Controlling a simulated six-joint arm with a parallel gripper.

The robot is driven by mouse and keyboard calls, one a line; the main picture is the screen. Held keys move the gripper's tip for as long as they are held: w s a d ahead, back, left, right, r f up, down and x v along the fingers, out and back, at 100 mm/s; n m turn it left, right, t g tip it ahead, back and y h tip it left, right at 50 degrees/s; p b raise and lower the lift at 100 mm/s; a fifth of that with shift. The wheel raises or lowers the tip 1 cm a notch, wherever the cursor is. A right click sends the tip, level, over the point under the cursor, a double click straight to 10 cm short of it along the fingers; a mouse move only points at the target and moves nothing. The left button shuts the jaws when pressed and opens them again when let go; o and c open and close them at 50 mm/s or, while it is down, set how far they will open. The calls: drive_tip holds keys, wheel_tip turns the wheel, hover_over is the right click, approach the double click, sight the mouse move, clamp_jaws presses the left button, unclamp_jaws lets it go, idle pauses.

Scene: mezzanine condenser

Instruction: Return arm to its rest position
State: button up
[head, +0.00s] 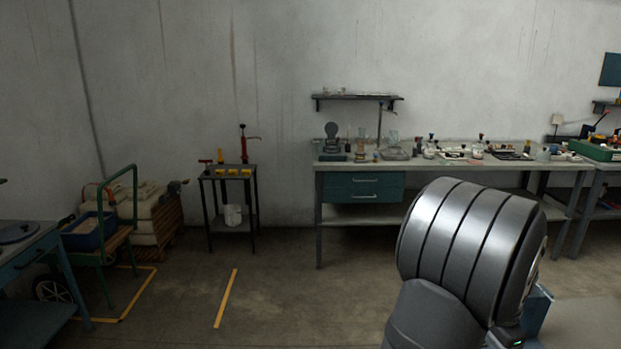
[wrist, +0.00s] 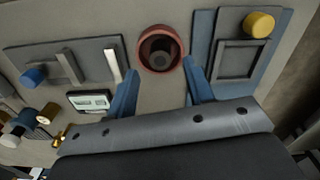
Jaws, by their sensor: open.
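My gripper (wrist: 160,74) shows in the wrist view with its two blue fingers apart and nothing held between them. Beyond the fingertips is a light grey panel (wrist: 92,24) with a dark red round fitting (wrist: 161,48), which appears between the fingers. I cannot tell how far the fingertips are from it. In the head view my arm's large grey link fills the lower right, and my fingers cannot be made out there.
The panel carries a blue knob (wrist: 34,75), a yellow knob (wrist: 259,24) and a small display (wrist: 88,101). In the head view, a workbench (head: 361,187) with glassware, a small side table (head: 227,176) and a green cart (head: 133,200) stand along the wall. The middle floor is open.

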drive_tip(key=shift+r, duration=0.3)
